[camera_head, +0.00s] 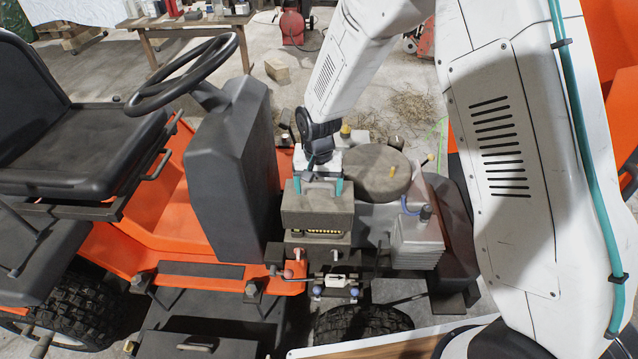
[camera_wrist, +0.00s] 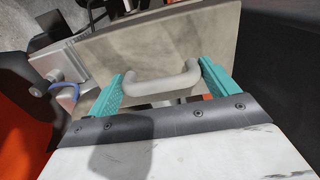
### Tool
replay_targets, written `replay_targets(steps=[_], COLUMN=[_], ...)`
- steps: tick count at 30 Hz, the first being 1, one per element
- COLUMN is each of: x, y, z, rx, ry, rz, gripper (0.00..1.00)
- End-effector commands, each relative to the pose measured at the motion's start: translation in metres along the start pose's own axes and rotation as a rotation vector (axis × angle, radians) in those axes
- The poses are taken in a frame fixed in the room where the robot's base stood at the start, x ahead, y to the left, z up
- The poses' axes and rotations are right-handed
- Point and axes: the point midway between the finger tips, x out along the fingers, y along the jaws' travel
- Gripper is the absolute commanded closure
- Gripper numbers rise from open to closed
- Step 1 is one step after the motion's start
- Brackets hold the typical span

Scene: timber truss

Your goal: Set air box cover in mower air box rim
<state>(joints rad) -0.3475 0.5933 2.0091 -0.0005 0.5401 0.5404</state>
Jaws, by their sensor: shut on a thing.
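My gripper (camera_head: 318,188) has teal fingers and is shut on the air box cover (camera_head: 317,215), a dark grey box-shaped lid. In the wrist view the teal fingers of my gripper (camera_wrist: 162,85) stand at the two ends of the grey handle (camera_wrist: 165,86) on the flat grey cover (camera_wrist: 150,45). In the head view the cover is directly over the mower air box (camera_head: 318,252). A strip of yellowish pleated filter (camera_head: 325,232) shows between the cover's lower edge and the air box. The cover hides most of the rim, and its far side is hidden.
The engine's round grey top (camera_head: 376,174) and a finned block (camera_head: 417,243) with a blue hose lie to the right. The steering column (camera_head: 235,175) stands close on the left. Levers and small fittings (camera_head: 335,280) sit in front, below the air box.

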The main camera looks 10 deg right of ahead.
Motion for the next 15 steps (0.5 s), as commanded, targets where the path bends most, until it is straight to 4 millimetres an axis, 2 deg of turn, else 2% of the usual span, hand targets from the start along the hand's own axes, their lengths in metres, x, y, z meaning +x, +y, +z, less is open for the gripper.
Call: replay_targets(steps=[15], x=[0.016], y=[0.0], z=[0.0], rx=[0.0], ry=[0.0], rz=[0.0], gripper=[0.59])
